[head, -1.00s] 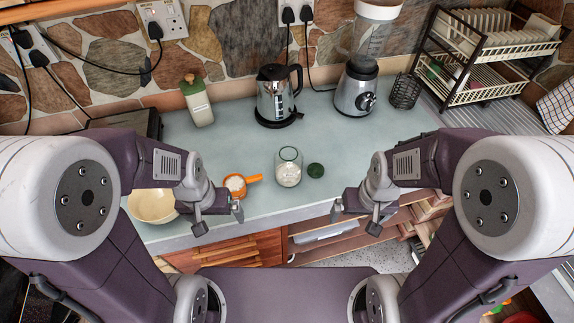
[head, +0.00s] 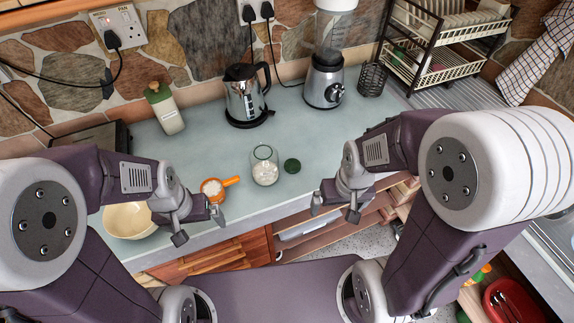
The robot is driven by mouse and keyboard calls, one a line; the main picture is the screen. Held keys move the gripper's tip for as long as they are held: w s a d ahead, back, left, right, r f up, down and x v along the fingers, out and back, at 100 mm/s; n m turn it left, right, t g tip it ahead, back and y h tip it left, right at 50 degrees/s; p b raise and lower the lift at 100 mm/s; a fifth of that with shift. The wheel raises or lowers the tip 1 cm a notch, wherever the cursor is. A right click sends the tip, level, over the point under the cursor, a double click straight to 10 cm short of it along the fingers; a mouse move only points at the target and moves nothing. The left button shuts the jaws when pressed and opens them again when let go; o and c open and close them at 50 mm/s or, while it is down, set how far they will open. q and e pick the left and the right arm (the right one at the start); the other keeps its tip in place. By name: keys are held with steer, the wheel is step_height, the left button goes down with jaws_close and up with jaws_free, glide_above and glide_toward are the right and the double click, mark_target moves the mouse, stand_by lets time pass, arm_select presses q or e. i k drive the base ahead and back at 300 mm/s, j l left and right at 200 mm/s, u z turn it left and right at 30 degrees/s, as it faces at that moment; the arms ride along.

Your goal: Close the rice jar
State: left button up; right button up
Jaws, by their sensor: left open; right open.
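The rice jar (head: 265,168) is a clear glass jar with white rice in it, upright near the middle of the counter, its top uncovered. A small dark green round lid (head: 292,166) lies flat on the counter just right of the jar, apart from it. My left gripper (head: 200,226) is open and empty at the counter's front edge, left of and nearer than the jar. My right gripper (head: 334,205) is open and empty in front of the counter, to the right of and nearer than the lid.
An orange cup (head: 213,190) with white contents stands left of the jar, close to my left gripper. A cream bowl (head: 128,221) is farther left. A kettle (head: 243,97), a blender (head: 325,80) and a green-topped bottle (head: 165,108) stand at the back. The counter behind the jar is clear.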

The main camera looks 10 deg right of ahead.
mark_target(264, 159)
steer(key=i+l+u, duration=0.15)
steer(key=u, duration=0.35)
steer(key=i+l+u, duration=0.1)
steer(key=l+u, duration=0.2)
steer(key=u, duration=0.15)
